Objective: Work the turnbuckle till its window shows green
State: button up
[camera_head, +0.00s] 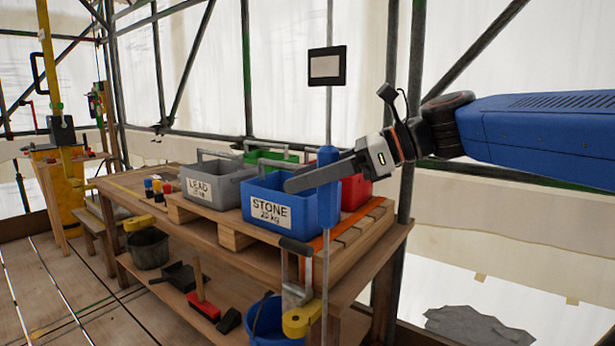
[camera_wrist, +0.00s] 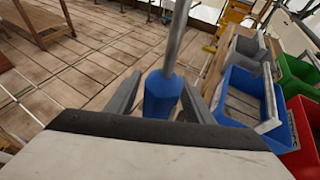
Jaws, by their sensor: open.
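The turnbuckle appears to be the blue faceted sleeve (camera_head: 328,196) on a thin upright rod, in front of the bench in the head view. It also shows in the wrist view (camera_wrist: 162,97). My gripper (camera_head: 298,182) reaches in from the right at the sleeve's height. In the wrist view my open gripper (camera_wrist: 158,92) has one grey finger on each side of the sleeve, with gaps visible. A black-framed panel (camera_head: 327,66) higher on the rod has a pale grey face, with no green on it. I cannot tell whether it is the turnbuckle's window.
Close behind the sleeve, a wooden bench (camera_head: 255,257) carries a blue STONE crate (camera_head: 270,210), a grey LEAD crate (camera_head: 205,187), and green and red crates. A blue bucket (camera_head: 268,322) and tools sit below. A scaffold post (camera_head: 403,215) stands right of the rod.

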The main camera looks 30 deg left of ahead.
jog(key=c, duration=1)
jog(key=shift+s+d+n+g+h, duration=0.1)
jog(key=shift+s+n+g+h, duration=0.1)
jog(key=shift+n+g+h, duration=0.4)
jog(key=shift+s+d+n+g+h, duration=0.2)
jog(key=shift+n+g+h, duration=0.15)
jog(key=shift+n+g, duration=0.6)
jog(key=shift+s+d+n+g+h, duration=0.1)
jog(key=shift+s+n+g+h, duration=0.1)
jog(key=shift+n+g+h, duration=0.4)
jog(key=shift+c, duration=0.2)
jog(key=o, duration=1)
jog(key=shift+o, duration=0.2)
jog(key=v, duration=1.7)
jog(key=shift+w+d, duration=0.15)
jog(key=shift+w, duration=0.1)
